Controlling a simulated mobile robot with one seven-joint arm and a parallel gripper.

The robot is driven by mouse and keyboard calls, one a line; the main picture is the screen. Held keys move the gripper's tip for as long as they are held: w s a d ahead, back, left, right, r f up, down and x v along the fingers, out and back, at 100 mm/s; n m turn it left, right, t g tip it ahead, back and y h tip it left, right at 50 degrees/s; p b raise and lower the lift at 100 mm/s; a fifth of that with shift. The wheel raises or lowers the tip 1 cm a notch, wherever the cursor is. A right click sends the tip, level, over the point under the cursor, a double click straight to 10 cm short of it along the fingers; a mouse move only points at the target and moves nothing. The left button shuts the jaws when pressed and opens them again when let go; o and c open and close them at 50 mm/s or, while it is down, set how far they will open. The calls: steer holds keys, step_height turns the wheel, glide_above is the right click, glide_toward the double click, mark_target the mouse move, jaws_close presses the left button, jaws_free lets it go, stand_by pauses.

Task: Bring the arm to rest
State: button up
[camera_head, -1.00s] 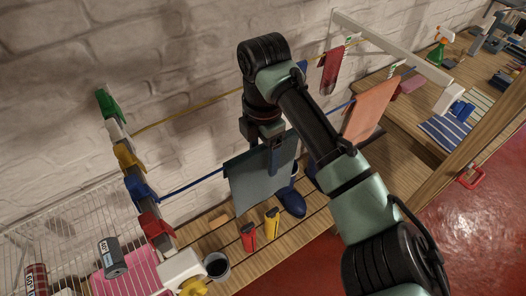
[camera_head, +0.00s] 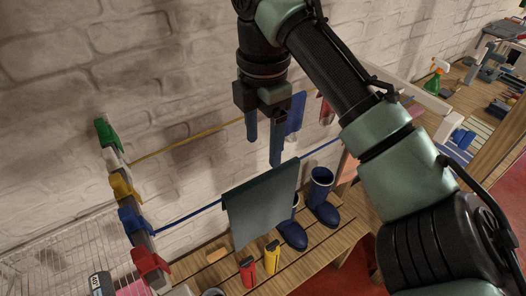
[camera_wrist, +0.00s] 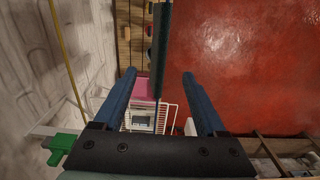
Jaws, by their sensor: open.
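My gripper (camera_head: 264,152) points down in the head view, in front of the brick wall. Its two blue fingers are spread with nothing between them, and they appear above the grey-green cloth (camera_head: 262,205). That cloth hangs over the blue line (camera_head: 185,216). In the wrist view my gripper (camera_wrist: 159,76) shows both fingers apart, and a dark thin strip, probably the cloth seen edge-on (camera_wrist: 162,45), lies beyond them. My arm reaches in from the lower right, bent and raised.
Coloured clips, including a green one (camera_head: 107,133), sit on the left rail. A yellow line (camera_head: 185,145) runs behind. Blue boots (camera_head: 323,200), a red bottle (camera_head: 248,272) and a yellow bottle (camera_head: 272,257) stand on the wooden shelf below. A wire rack (camera_head: 60,245) is at lower left.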

steer(key=shift+r, duration=0.25)
steer(key=w+a+r+m+t+y, duration=0.1)
steer(key=w+a+r+t+y, duration=0.15)
steer(key=a, duration=0.35)
steer(key=w+a+r+m+t+y, duration=0.1)
steer(key=w+a+t, duration=0.15)
steer(key=a, duration=0.35)
steer(key=a+r+m+t+y+b, duration=0.1)
steer(key=a+r+m+t+y, duration=0.4)
steer(key=r, duration=0.5)
steer(key=s+d+r+m+t, duration=0.1)
steer(key=s+r+m+t, duration=0.1)
steer(key=r+m+t, duration=0.3)
steer(key=s+d+r+t, duration=0.2)
steer(key=r, duration=0.5)
steer(key=s+d+r+m+t+h, duration=0.4)
steer(key=s+d+m+t, duration=0.1)
steer(key=s+d+m, duration=0.1)
steer(key=s+d+r+m+t+h, duration=0.4)
steer(key=s+d+m+t, duration=0.1)
steer(key=s+d+m, duration=0.1)
steer(key=shift+s+d+m+b, duration=0.45)
steer(key=shift+s+d, duration=0.25)
steer(key=shift+d, duration=0.4)
steer(key=shift+h, duration=0.25)
